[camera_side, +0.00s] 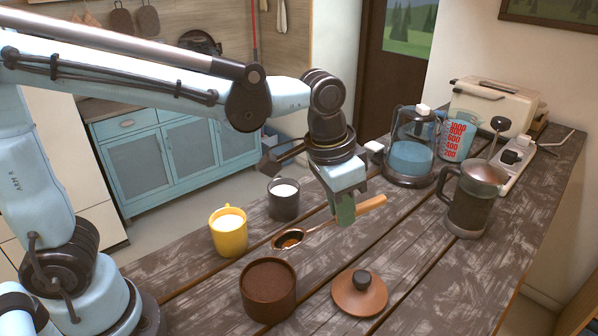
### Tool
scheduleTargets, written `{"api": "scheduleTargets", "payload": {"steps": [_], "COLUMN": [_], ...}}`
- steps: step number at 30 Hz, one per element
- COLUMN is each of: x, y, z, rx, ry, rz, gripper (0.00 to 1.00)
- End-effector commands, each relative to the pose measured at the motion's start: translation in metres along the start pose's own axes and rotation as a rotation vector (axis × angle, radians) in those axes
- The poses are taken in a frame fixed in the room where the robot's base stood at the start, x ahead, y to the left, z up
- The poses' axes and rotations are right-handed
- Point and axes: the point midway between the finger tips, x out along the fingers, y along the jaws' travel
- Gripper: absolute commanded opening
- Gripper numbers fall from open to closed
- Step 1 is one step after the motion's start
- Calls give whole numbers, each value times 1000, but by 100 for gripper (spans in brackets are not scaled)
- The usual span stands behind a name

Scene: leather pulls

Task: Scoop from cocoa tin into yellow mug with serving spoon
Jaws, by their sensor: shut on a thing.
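My gripper (346,212) is shut on the serving spoon (372,204), near its wooden handle. The spoon is held above the table, tilted, with its bowl to the left and its handle end to the upper right. Something brown shows in the spoon's bowl. The brown cocoa tin (268,300) stands open at the front, below and left of the spoon bowl, with dark powder inside. The yellow mug (229,236) stands left of the spoon bowl and holds something white. The round brown lid (358,293) with a dark knob lies right of the tin.
A dark grey mug (284,204) with white contents stands behind the spoon. A kettle (409,150), a measuring jug (457,138), a French press (470,204), a power strip (511,165) and a cream toaster (492,103) stand at the right. Free table lies right of the lid.

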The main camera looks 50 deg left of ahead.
Motion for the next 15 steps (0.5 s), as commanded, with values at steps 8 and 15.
{"api": "scheduleTargets", "payload": {"steps": [8, 15], "x": [-29, -52], "y": [1, 6], "z": [28, 52], "rx": [230, 437], "ry": [169, 337], "rz": [73, 183], "gripper": [0, 0]}}
